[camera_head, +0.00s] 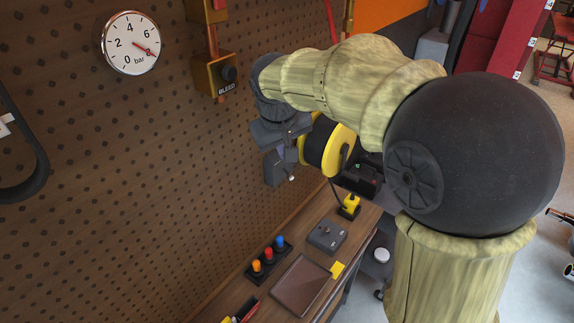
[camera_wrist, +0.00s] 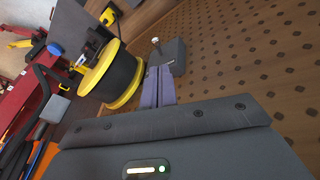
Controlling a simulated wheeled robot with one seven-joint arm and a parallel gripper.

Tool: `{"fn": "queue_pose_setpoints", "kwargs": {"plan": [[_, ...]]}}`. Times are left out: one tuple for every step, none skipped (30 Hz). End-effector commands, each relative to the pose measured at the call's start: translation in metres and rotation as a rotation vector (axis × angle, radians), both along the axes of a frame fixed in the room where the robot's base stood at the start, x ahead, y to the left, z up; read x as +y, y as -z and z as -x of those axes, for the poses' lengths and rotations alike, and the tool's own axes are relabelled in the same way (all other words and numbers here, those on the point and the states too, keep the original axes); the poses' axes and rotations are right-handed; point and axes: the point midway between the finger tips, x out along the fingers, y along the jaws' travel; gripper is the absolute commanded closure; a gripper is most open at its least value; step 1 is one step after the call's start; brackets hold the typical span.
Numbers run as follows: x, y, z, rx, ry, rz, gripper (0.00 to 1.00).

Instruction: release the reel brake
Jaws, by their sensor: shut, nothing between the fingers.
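The reel (camera_head: 330,147) has yellow flanges and a black drum and stands out from the pegboard; it also shows in the wrist view (camera_wrist: 112,76). Beside it a dark grey box (camera_head: 275,170) sits on the board with a small pale-tipped lever or knob, probably the brake. In the wrist view the box (camera_wrist: 174,56) is just past my fingertips, and the pale knob (camera_wrist: 155,41) sticks out at its left. My gripper (camera_wrist: 158,70) is shut and empty, its purple-grey fingers together, close to the box. I cannot tell whether they touch it. My arm partly hides the reel in the head view.
A gauge (camera_head: 131,43) and a BLEED box (camera_head: 214,75) are on the pegboard. The bench below holds coloured buttons (camera_head: 268,257), a brown tray (camera_head: 300,286), a grey box (camera_head: 328,236) and a yellow-black item (camera_head: 350,205). Open pegboard lies left of my gripper.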

Motion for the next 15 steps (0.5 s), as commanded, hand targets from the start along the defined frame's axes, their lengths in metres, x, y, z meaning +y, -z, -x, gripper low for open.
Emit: {"fn": "queue_pose_setpoints", "kwargs": {"plan": [[0.000,0.001,0.000,0.000,0.000,0.000,1.00],[0.000,0.001,0.000,0.000,0.000,0.000,1.00],[0.000,0.001,0.000,0.000,0.000,-0.001,1.00],[0.000,0.001,0.000,0.000,0.000,-0.001,1.00],[0.000,0.001,0.000,0.000,0.001,-0.001,1.00],[-0.001,0.002,-0.001,0.001,0.001,-0.001,1.00],[-0.001,0.003,-0.001,0.002,0.001,0.000,1.00],[-0.001,0.005,-0.002,0.002,0.001,0.000,1.00],[-0.001,0.008,-0.003,0.004,0.002,0.001,1.00],[-0.002,0.011,-0.004,0.003,0.003,0.001,1.00],[-0.002,0.014,-0.005,0.004,0.003,0.001,1.00],[-0.003,0.019,-0.007,0.004,0.003,0.001,1.00],[-0.003,0.022,-0.009,0.004,0.004,0.001,1.00],[-0.004,0.027,-0.010,0.005,0.003,0.002,1.00],[-0.004,0.033,-0.013,0.006,0.003,0.002,1.00]]}}
